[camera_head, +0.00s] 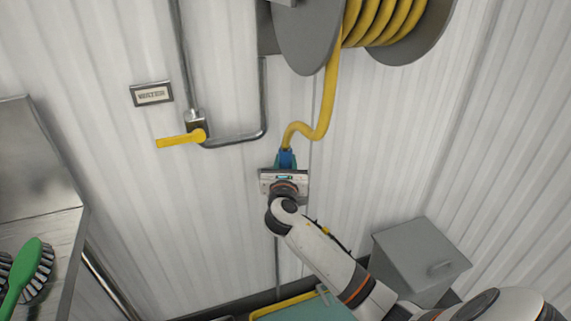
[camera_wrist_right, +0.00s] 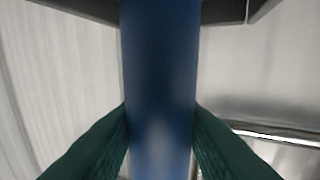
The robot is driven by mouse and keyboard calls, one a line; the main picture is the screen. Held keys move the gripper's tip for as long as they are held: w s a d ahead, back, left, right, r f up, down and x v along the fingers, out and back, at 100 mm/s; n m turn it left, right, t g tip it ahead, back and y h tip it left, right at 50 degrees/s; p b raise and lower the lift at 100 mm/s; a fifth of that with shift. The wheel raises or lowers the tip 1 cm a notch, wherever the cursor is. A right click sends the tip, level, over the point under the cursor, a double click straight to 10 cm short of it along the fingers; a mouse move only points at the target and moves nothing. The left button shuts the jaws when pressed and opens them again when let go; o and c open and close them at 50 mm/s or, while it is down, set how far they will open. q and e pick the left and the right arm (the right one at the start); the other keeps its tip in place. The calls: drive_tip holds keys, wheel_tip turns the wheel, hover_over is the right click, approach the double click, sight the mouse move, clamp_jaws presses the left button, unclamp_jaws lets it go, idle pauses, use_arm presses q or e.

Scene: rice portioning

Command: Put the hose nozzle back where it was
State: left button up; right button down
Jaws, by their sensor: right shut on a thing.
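The hose nozzle (camera_head: 286,156) is blue and hangs on the end of the yellow hose (camera_head: 331,95), in front of the ribbed wall. My right gripper (camera_head: 285,163) is shut on it. In the right wrist view the nozzle (camera_wrist_right: 160,80) stands upright between the two green finger pads (camera_wrist_right: 160,125), which press on it from both sides. A dark grey edge (camera_wrist_right: 228,10) shows behind the nozzle's upper part; I cannot tell whether they touch. The nozzle's lower part is hidden by my gripper in the head view. My left gripper is out of view.
A grey hose reel (camera_head: 310,35) is at the top. A yellow valve lever (camera_head: 181,138) sits on a pipe beside a label plate (camera_head: 152,93). A grey lidded bin (camera_head: 420,255) stands lower right. A green brush (camera_head: 30,270) lies on a metal counter (camera_head: 62,235) at left.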

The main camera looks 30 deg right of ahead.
drive_tip(key=c, duration=1)
unclamp_jaws()
drive_tip(key=shift+c, duration=0.2)
drive_tip(key=shift+r, duration=0.1)
drive_tip(key=v, duration=1.2)
